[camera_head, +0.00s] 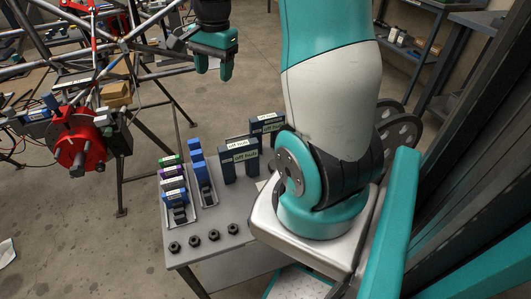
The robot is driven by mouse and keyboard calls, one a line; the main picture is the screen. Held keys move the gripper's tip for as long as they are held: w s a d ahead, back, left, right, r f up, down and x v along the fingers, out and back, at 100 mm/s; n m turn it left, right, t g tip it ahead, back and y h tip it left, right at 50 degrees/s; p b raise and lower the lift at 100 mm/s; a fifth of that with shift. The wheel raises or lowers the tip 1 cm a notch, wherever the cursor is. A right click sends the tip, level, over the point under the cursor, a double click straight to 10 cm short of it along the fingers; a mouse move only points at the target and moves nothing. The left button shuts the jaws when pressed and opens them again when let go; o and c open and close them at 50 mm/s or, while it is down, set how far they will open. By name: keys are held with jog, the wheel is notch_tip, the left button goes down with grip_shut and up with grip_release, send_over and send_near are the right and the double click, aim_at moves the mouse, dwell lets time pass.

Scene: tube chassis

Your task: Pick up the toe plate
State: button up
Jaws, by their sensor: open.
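My gripper (213,66) hangs at the top middle with its two teal fingers pointing down. It is open, with nothing seen between the fingers, and it is apart from the bench. I cannot tell which piece is the toe plate. A near tray holds a row of small labelled pieces with green, purple and blue parts (172,181). A second tray beside it holds blue pieces (197,158). The pieces are too small to read clearly.
The grey bench (208,250) has several dark round nuts (194,241) along its front edge. A tube chassis with a red hub (82,146) stands at left. Shelves (425,45) stand at the back right. Open floor lies between chassis and bench.

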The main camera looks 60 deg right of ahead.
jog(key=s+d+f+m+g+b, duration=0.1)
jog(key=s+d+f+m, duration=0.25)
jog(key=d, duration=0.35)
jog(key=s+d+f+m+b, duration=0.1)
jog(key=s+d+f+m, duration=0.1)
jog(key=d+f+m, duration=0.45)
jog(key=n+b, duration=0.1)
send_over(267, 126)
jog(key=d, duration=0.2)
jog(key=shift+h, duration=0.3)
jog(key=f, duration=0.5)
jog(key=w+f, duration=0.1)
jog(key=f, duration=0.2)
jog(key=shift+f, duration=0.3)
jog(key=shift+s+a+f+b, duration=0.1)
jog(key=shift+a+f+b, duration=0.1)
jog(key=shift+f, duration=1.3)
jog(key=shift+s+a+f+b, duration=0.1)
jog(key=shift+a+f+b, duration=0.05)
jog(key=shift+f, duration=1.3)
jog(key=shift+f, duration=0.15)
grip_shut()
